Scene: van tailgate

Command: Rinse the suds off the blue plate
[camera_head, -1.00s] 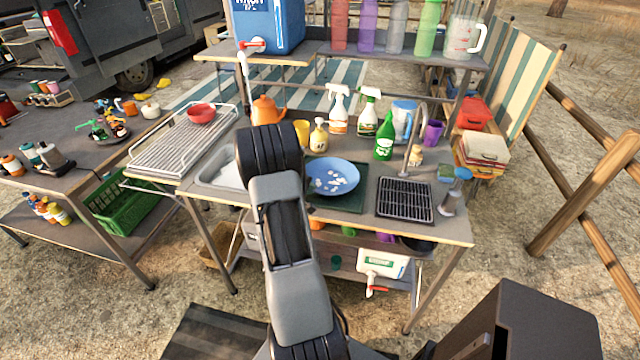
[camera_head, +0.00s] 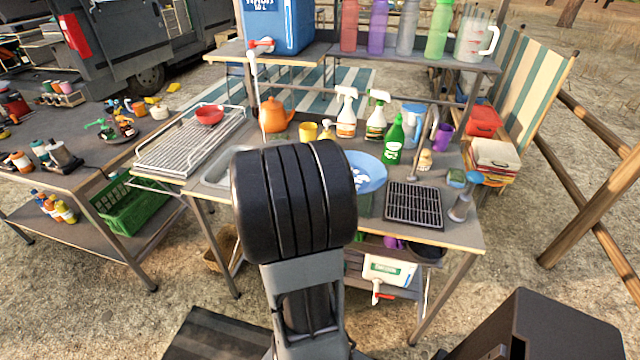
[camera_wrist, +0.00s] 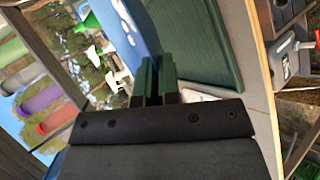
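The blue plate (camera_head: 372,172) shows partly behind my arm, in front of the bottles. White suds lie on its face. It also shows in the wrist view (camera_wrist: 126,28), tilted, with its rim at my fingers. My gripper (camera_wrist: 158,75) looks shut on that rim; its fingers are close together. My arm hides the gripper and much of the plate in the head view. The dark green mat (camera_wrist: 205,45) lies under and beside the plate. The sink (camera_head: 222,166) is left of my arm, partly hidden. A curved metal tap (camera_head: 430,125) stands at the right.
A black grate (camera_head: 414,204) lies right of the plate. Spray bottles (camera_head: 346,115), a green bottle (camera_head: 394,140) and an orange kettle (camera_head: 272,116) stand behind. A wire rack with a red bowl (camera_head: 209,115) is left. A blue water cooler (camera_head: 278,25) stands on the shelf.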

